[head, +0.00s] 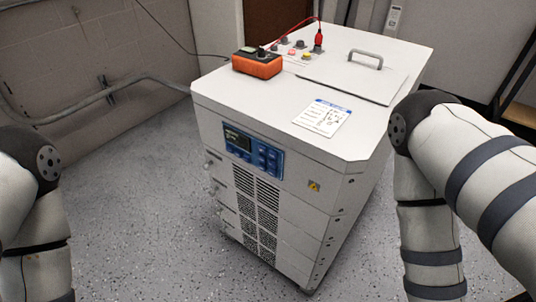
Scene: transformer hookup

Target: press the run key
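A large white cabinet (305,175) stands in the middle of the head view. Its front carries a blue control panel (254,151) with a dark screen (238,139) and several small keys (268,155) to the right of the screen. The key labels are too small to read, so I cannot tell which one is the run key. Parts of both my arms show at the left and right edges, apart from the panel. Neither gripper is in view.
On the cabinet top are an orange meter (257,66) with a red lead, a red plug (318,40), coloured terminals (291,51), a paper card (322,117) and a lid with a grey handle (366,58). A pipe (110,90) runs along the left wall. Speckled floor is clear before the cabinet.

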